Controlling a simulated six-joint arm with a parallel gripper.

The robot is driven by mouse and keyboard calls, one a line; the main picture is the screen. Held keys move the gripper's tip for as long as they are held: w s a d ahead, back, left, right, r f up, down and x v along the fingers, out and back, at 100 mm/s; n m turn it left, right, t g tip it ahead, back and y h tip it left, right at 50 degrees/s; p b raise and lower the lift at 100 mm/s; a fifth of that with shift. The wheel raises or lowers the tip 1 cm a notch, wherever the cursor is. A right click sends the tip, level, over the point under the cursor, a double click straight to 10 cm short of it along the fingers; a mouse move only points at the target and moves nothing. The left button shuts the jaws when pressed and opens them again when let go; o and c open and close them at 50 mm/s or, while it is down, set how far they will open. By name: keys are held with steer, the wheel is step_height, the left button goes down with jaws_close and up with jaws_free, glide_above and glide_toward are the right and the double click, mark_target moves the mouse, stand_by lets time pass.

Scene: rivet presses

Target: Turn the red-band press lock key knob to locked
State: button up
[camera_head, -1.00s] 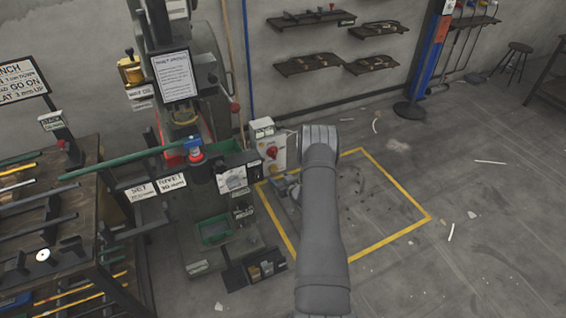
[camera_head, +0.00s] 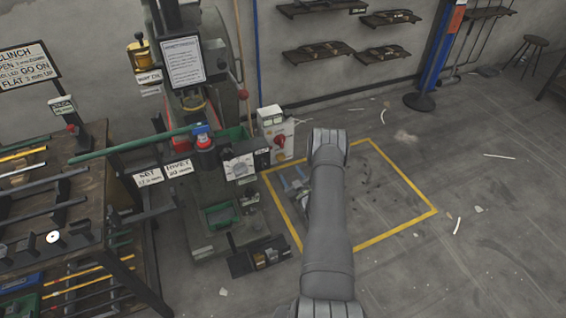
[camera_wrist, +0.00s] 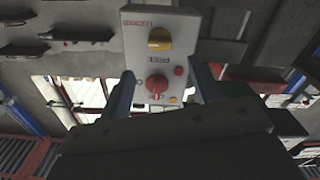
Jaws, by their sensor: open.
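A pale control box (camera_head: 272,128) stands beside the press, with a red knob (camera_head: 279,141) and a yellow knob (camera_head: 281,156) on its face. In the wrist view, the box face (camera_wrist: 140,62) hangs ahead of my gripper (camera_wrist: 165,90). The yellow knob (camera_wrist: 159,38) sits beside red lettering that seems to read LOCKED, upside down. The red knob (camera_wrist: 157,84) shows between my two fingers, with no visible contact. My gripper is open and empty. In the head view, my gripper (camera_head: 292,185) is low in front of the box, partly behind my arm.
The green press (camera_head: 200,215) with a red band (camera_head: 193,104) stands left of the box. A long green bar (camera_head: 125,143) crosses in front of it. A tool rack (camera_head: 60,205) fills the left. The yellow-outlined floor area (camera_head: 395,228) is open.

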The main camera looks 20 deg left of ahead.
mark_target(282, 161)
steer(key=x, duration=0.9)
steer(key=c, duration=0.9)
steer(key=shift+m, duration=2)
steer(key=shift+c, duration=0.4)
steer(key=o, duration=1)
steer(key=v, duration=1.7)
steer(key=shift+s+d, duration=0.1)
